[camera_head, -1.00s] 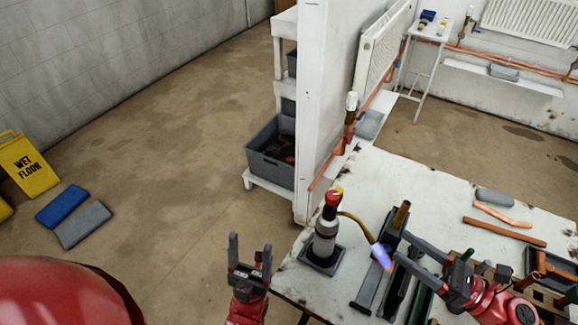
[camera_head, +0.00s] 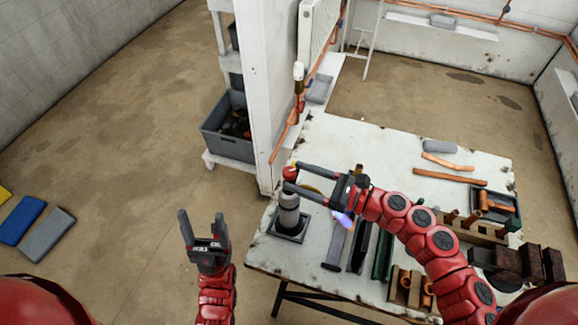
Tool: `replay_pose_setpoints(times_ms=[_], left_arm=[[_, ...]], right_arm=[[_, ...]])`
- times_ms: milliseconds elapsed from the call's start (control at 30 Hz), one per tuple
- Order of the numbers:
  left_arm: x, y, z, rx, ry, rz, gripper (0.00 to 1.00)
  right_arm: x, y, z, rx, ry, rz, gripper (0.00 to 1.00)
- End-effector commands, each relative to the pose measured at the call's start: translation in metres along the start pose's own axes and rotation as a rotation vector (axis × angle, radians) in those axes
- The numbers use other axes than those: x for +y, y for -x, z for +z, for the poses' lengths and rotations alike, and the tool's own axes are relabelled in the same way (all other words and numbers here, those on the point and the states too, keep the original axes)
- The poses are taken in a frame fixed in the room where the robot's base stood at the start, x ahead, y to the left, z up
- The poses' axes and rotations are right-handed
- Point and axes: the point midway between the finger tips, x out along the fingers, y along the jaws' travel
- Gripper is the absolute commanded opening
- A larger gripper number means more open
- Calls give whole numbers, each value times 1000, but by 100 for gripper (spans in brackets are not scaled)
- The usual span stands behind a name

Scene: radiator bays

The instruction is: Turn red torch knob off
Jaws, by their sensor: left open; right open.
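The torch (camera_head: 289,213) stands upright on a dark square base at the left end of the white workbench. Its red knob (camera_head: 290,173) is at the top. A bluish-purple flame (camera_head: 342,219) shows at the nozzle end, partly hidden by my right arm. My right gripper (camera_head: 293,177) is open, its two fingers pointing left, with the tips at the red knob, one above and one below it in the picture. I cannot tell whether they touch it. My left gripper (camera_head: 203,222) is open and empty, pointing up, left of the bench.
On the workbench (camera_head: 390,150) lie copper pipes (camera_head: 450,177), a grey block (camera_head: 440,147), dark tools (camera_head: 383,255) and a tray (camera_head: 490,207) of fittings. A grey crate (camera_head: 230,128) sits on a shelf beside the partition wall. Blue and grey pads lie on the floor at left.

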Motion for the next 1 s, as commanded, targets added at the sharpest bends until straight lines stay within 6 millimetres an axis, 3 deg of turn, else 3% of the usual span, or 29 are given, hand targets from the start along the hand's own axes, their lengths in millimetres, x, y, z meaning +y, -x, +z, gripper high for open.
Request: replay_pose_setpoints(times_ms=[233, 600, 1000], left_arm=[[-1, -12, -2, 0, 0, 0, 66], [-1, -12, -2, 0, 0, 0, 66], [-1, -12, -2, 0, 0, 0, 66]], right_arm=[[0, -28, 1, -1, 0, 0, 70], [-1, -33, 0, -1, 0, -1, 70], [-1, -32, 0, -1, -1, -2, 0]])
